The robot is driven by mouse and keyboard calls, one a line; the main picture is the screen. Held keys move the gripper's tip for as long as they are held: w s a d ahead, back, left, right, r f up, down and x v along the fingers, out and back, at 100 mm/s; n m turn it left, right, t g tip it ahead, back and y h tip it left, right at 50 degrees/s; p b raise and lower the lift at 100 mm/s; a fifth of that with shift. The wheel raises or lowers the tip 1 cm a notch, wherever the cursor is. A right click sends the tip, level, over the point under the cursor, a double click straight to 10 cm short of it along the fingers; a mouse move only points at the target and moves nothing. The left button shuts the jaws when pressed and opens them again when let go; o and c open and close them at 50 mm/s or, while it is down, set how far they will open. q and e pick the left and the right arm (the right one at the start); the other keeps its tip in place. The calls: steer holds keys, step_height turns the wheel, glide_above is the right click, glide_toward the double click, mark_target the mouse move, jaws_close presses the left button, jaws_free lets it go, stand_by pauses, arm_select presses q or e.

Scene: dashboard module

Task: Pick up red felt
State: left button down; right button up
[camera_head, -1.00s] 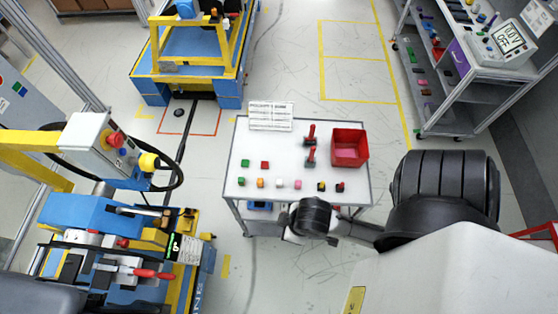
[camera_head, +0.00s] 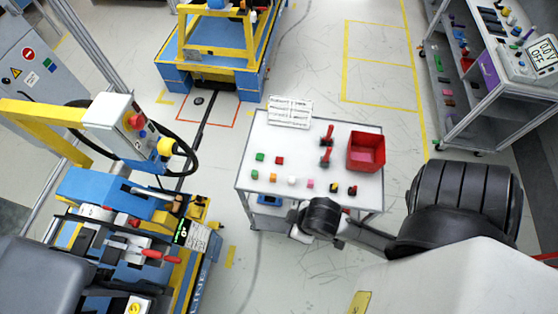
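A small red block (camera_head: 279,160), which may be the red felt, lies on the white trolley top (camera_head: 300,145) beside a green block (camera_head: 259,157). A second red piece with a dark part (camera_head: 351,190) lies at the front right of the top. Which of the two is felt is too small to tell. My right gripper (camera_head: 296,216) is at the trolley's front edge, partly hidden by my wrist, apart from both red pieces; its fingers cannot be made out. My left arm shows only at the bottom left corner, and its gripper is out of view.
A red bin (camera_head: 366,140) stands at the trolley's right, next to red-handled tools (camera_head: 326,140). Several coloured blocks line the front. A white sign (camera_head: 290,110) is at the back. A blue and yellow workstation (camera_head: 120,215) stands left; a shelf cart (camera_head: 490,75) stands right.

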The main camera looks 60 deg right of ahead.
arm_select(q)
steer(key=c, duration=0.6)
jaws_free()
steer(key=shift+a, duration=0.15)
